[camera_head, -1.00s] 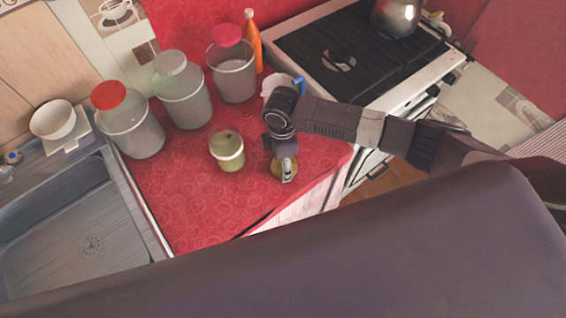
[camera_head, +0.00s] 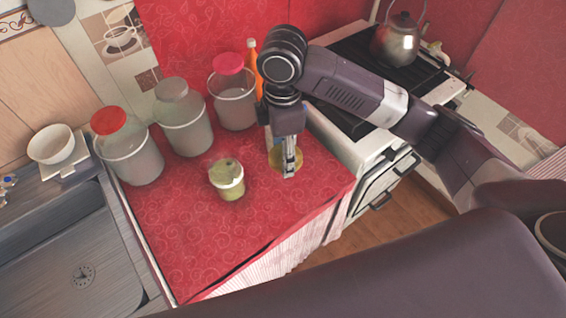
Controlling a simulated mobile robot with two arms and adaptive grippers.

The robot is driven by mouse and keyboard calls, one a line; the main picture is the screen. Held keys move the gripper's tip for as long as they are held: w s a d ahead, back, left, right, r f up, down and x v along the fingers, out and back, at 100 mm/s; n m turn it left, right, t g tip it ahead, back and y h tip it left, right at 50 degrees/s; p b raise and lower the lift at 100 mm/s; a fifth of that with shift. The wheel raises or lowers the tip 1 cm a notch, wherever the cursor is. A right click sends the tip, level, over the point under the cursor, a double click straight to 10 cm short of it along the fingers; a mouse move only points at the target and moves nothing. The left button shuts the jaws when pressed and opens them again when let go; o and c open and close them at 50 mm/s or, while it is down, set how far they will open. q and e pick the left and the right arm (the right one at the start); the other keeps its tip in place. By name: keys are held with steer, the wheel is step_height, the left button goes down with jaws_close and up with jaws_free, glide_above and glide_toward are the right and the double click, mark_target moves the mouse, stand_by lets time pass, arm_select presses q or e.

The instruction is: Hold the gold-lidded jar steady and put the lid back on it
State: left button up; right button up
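The small jar (camera_head: 228,188), with pale greenish-yellow contents, stands upright on the red counter, left of my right gripper. No gripper touches it. My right gripper (camera_head: 289,170) points down over the counter's right part. The round gold lid (camera_head: 276,158) is at its fingertips, partly hidden by them. The fingers look close together on the lid, which appears held above the counter. My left gripper is out of view.
Large jars with red (camera_head: 108,121), grey (camera_head: 172,88) and pink (camera_head: 229,64) lids stand behind the small jar. An orange bottle (camera_head: 252,56) is near the wall. A sink (camera_head: 60,250) lies left, a stove with a kettle (camera_head: 398,42) right. The front counter is clear.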

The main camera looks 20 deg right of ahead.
steer(key=shift+r, duration=0.25)
steer(key=shift+s+d+r+m, duration=0.2)
steer(key=shift+d+m, duration=0.1)
steer(key=shift+m, duration=0.3)
arm_select(q)
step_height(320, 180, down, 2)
steer(key=shift+b, duration=0.95)
arm_select(e)
steer(key=s+d+r+m, duration=0.3)
steer(key=s+d+m, duration=0.2)
steer(key=m, duration=1.1)
steer(key=s, duration=0.3)
steer(key=shift+d+r, duration=0.4)
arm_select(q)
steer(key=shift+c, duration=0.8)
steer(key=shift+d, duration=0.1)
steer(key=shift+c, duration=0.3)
arm_select(e)
steer(key=shift+d, duration=0.1)
